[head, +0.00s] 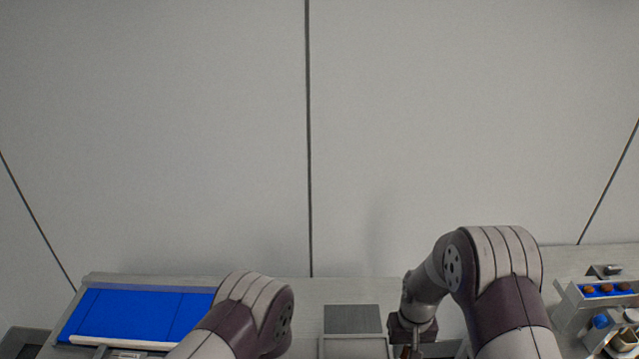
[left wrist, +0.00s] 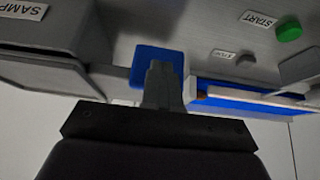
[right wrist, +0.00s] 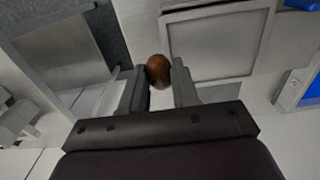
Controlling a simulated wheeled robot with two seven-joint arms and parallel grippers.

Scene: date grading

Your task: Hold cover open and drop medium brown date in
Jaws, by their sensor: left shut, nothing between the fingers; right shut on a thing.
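A brown date (right wrist: 158,70) is held between the fingertips of my right gripper (right wrist: 160,86) in the right wrist view. This gripper is low at the bottom edge of the head view (head: 410,350), partly cut off. In the right wrist view a pale framed panel (right wrist: 235,45) lies beyond the date, and a grey box-like opening (right wrist: 62,52) is to the left. I cannot tell which part is the cover. My left gripper (left wrist: 165,72) is shut and empty, in front of a blue tab (left wrist: 158,53); I cannot tell whether they touch.
A blue belt (head: 140,314) lies at the left of the bench. A dark grey panel (head: 352,319) is in the middle. A tray (head: 570,292) with several brown dates is at the right. The left wrist view shows a green START button (left wrist: 289,33) and a SAMP-labelled box (left wrist: 60,35).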

